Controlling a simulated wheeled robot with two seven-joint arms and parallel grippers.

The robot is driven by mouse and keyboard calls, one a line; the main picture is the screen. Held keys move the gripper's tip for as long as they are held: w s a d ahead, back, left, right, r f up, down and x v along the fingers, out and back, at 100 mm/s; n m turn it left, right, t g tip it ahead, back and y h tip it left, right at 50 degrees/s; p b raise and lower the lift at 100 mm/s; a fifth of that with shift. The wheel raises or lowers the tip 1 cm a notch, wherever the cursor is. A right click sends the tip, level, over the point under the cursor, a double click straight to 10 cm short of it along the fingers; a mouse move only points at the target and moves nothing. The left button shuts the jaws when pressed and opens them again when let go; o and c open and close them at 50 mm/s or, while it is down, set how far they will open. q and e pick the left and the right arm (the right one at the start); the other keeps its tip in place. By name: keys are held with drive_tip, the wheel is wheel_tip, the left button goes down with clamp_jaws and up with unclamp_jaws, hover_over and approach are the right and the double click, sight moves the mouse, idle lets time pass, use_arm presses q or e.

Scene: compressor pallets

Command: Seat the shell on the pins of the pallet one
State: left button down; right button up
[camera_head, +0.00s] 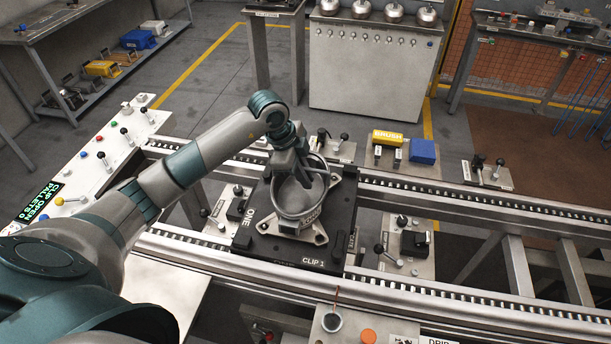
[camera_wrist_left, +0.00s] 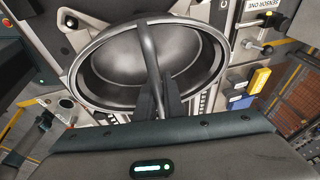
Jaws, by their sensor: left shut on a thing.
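The shell (camera_head: 298,214) is a round, open metal bowl with a bar across its mouth and pale feet at its base. It is over the black pallet one (camera_head: 272,244), which is marked ONE and CLIP 1 and sits across the rails. My left gripper (camera_head: 304,178) reaches into the bowl from above and is shut on the bar. The left wrist view shows the fingers (camera_wrist_left: 158,96) on the bar and the shell's hollow inside (camera_wrist_left: 122,62). The pins are hidden, and I cannot tell whether the shell touches the pallet. My right gripper is out of view.
Roller rails (camera_head: 460,200) run left to right. Lever fixtures (camera_head: 402,250) flank the pallet. A yellow brush block (camera_head: 388,138) and a blue block (camera_head: 424,151) stand behind. A control panel (camera_head: 98,160) is at left. A cabinet (camera_head: 370,70) stands farther back.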

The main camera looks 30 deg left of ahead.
use_arm(q)
drive_tip(key=shift+w+f+b, duration=0.1)
drive_tip(key=shift+f+b, duration=0.25)
drive_tip(key=shift+f, duration=0.1)
idle(0.3)
drive_tip(key=c, duration=1.9)
unclamp_jaws()
drive_tip(key=shift+o, duration=0.5)
drive_tip(key=shift+s+f, duration=0.2)
drive_tip(key=shift+s, duration=0.05)
drive_tip(key=shift+a+r, duration=0.15)
drive_tip(key=shift+r, duration=0.5)
drive_tip(key=b+v, duration=0.4)
drive_tip(key=v, duration=1.2)
drive_tip(key=shift+r, duration=0.2)
drive_tip(key=shift+s, duration=0.1)
